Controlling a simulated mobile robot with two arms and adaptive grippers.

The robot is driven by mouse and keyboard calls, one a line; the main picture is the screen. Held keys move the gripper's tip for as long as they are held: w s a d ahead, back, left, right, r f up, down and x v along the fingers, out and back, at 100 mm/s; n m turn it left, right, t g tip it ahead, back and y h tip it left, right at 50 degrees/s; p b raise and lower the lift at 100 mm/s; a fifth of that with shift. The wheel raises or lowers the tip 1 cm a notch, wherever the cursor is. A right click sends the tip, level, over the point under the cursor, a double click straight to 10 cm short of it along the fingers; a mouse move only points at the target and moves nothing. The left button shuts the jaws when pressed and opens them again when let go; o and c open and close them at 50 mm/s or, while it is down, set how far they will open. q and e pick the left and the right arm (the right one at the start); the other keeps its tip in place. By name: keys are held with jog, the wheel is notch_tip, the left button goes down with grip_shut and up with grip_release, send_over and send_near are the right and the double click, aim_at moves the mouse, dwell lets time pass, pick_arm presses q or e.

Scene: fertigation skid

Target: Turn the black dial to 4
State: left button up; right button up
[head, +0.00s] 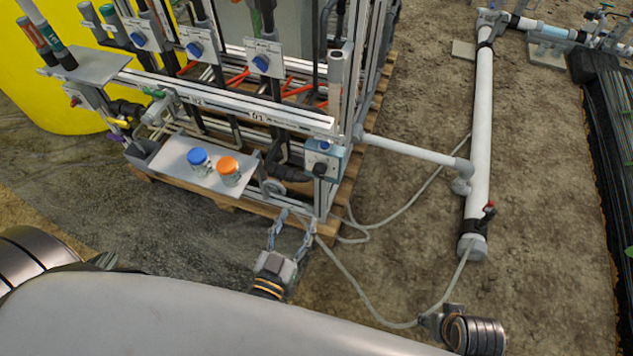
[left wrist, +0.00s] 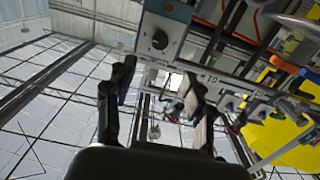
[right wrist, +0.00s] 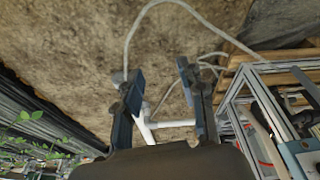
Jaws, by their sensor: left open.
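The black dial (head: 320,170) is a small round knob on the front of a grey-blue box (head: 334,158) at the skid's right front corner. It also shows in the left wrist view as a dark knob (left wrist: 160,40) on the box face. Its scale and setting are too small to read. My left gripper (head: 297,217) is open and empty, below and a little left of the dial in the head view, apart from it. In the left wrist view its fingers (left wrist: 160,78) are spread, with the dial beyond them. My right gripper (right wrist: 160,75) is open and empty over bare ground.
A metal shelf (head: 177,163) left of the box holds a blue-lidded jar (head: 199,162) and an orange-lidded jar (head: 228,170). A white pipe (head: 482,140) and a thin hose (head: 352,283) lie right of the skid. A yellow tank (head: 60,95) stands behind at left.

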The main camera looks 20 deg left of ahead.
aim_at(318, 173)
pick_arm(q)
jog(key=w+b, duration=0.1)
jog(key=w, duration=1.1)
jog(key=shift+w+d+r+b, duration=0.15)
jog(key=shift+w+d+b, duration=0.05)
jog(key=shift+w+b, duration=0.15)
jog(key=shift+w, duration=0.55)
pick_arm(e)
jog(key=w+v, duration=0.1)
jog(key=v, duration=0.6)
jog(key=shift+r, duration=0.4)
jog(key=shift+s+d, duration=0.1)
jog(key=shift+d, duration=0.05)
pick_arm(q)
grip_shut()
pick_arm(e)
jog(key=shift+t, duration=0.3)
